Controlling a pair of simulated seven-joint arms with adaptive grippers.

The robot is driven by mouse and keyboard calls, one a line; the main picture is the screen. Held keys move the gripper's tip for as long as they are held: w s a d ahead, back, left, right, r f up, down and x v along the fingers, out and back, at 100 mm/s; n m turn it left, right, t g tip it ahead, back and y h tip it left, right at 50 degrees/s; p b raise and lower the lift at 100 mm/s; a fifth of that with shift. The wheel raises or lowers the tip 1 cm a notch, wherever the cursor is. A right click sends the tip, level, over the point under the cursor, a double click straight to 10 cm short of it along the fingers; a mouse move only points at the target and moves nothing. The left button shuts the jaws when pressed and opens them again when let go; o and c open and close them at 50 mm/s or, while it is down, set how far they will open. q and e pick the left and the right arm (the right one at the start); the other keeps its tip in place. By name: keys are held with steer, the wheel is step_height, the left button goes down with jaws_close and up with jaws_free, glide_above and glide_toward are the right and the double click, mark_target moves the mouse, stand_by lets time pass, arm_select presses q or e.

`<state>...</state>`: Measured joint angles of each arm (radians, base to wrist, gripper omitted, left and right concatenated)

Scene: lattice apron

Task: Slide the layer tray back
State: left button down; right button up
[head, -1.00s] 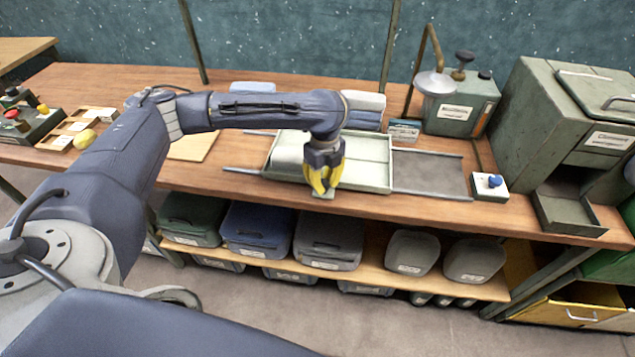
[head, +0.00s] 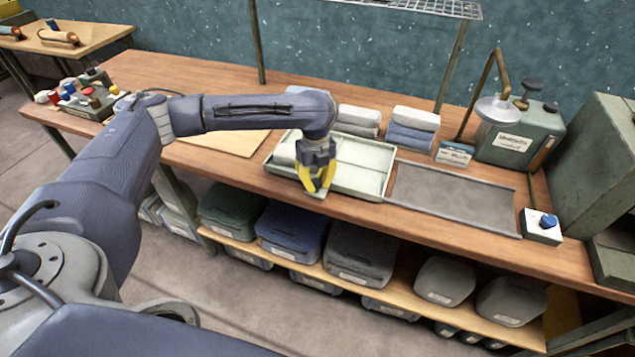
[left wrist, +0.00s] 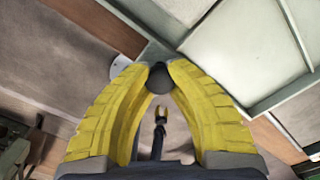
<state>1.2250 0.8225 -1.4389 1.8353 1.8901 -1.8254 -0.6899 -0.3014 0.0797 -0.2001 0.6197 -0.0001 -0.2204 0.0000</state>
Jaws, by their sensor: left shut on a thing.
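The layer tray (head: 362,178) is a shallow pale green tray with dividers, lying on the workbench. A whitish item (head: 285,153) lies in its left part, half hidden by my arm. My left gripper (head: 317,188) is at the tray's front edge, with its yellow fingers pointing down. In the left wrist view the fingers close on a dark round knob (left wrist: 159,78) beside the corner of the tray (left wrist: 245,60).
A bare grey slide bed (head: 455,198) extends right of the tray. A white box with a blue knob (head: 541,227) stands at its right end. Folded cloths (head: 412,128) lie behind the tray. A wooden board (head: 225,141) lies to the left. Lidded bins (head: 360,255) fill the shelf below.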

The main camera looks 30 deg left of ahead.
arm_select(q)
steer(key=shift+a, duration=0.25)
steer(key=c, duration=1.5)
jaws_free()
steer(key=shift+a, duration=0.1)
steer(key=o, duration=0.4)
steer(key=shift+o, duration=0.2)
step_height(320, 180, up, 12)
